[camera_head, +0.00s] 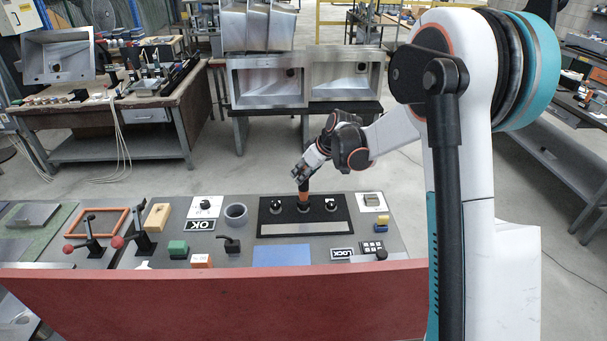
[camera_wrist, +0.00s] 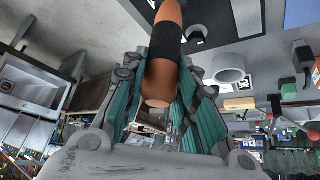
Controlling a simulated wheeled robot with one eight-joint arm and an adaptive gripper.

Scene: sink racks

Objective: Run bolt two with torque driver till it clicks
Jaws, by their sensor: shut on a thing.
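The torque driver (camera_head: 304,190) is orange with a dark lower part. It stands roughly upright over the middle of the black plate (camera_head: 264,218). My gripper (camera_head: 302,176) is shut around the driver from above. In the wrist view the driver (camera_wrist: 163,72) runs between my two fingers, its orange end toward the camera and a black band farther along. A dark round bolt piece (camera_head: 277,207) shows left of the driver and another (camera_head: 330,204) shows right of it. The driver's tip meets the middle spot, but the bolt there is hidden, so I cannot tell how it is seated.
A grey ring (camera_head: 236,214) and the OK sign (camera_head: 200,225) lie left of the plate. A blue pad (camera_head: 283,255) lies in front. A red panel (camera_head: 220,300) edges the bench.

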